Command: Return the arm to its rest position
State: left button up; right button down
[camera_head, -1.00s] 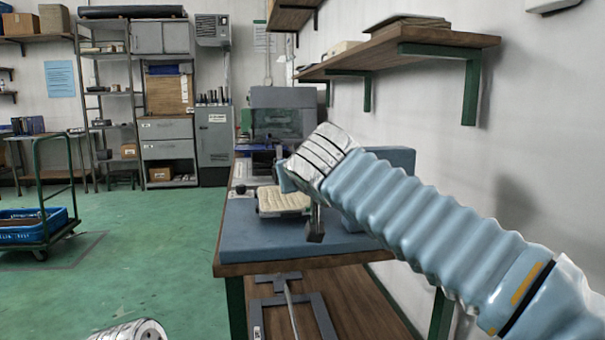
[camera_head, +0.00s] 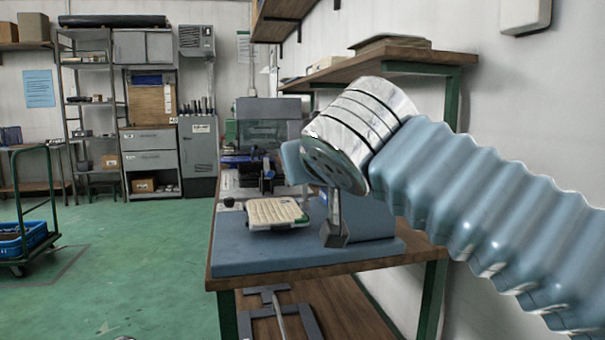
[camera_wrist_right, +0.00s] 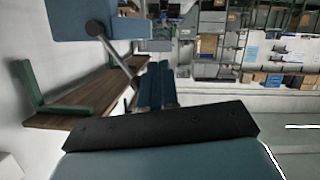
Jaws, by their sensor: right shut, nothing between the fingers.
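My right arm comes in from the right in the head view, light blue with a silver banded wrist. Much of the hand is hidden behind the wrist. A beige tray panel (camera_head: 272,212) with a ribbed top lies on the blue surface, left of the gripper and apart from it in the picture. My left gripper is out of view.
The wooden workbench (camera_head: 300,267) has a blue top (camera_head: 240,250) and machines at its back. A wall shelf (camera_head: 390,62) with green brackets hangs behind the right wrist. Green floor (camera_head: 120,260) is open at left, with a trolley (camera_head: 22,240) at the edge.

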jog(key=shift+s+d+r, duration=0.15)
jog(key=shift+s, duration=0.1)
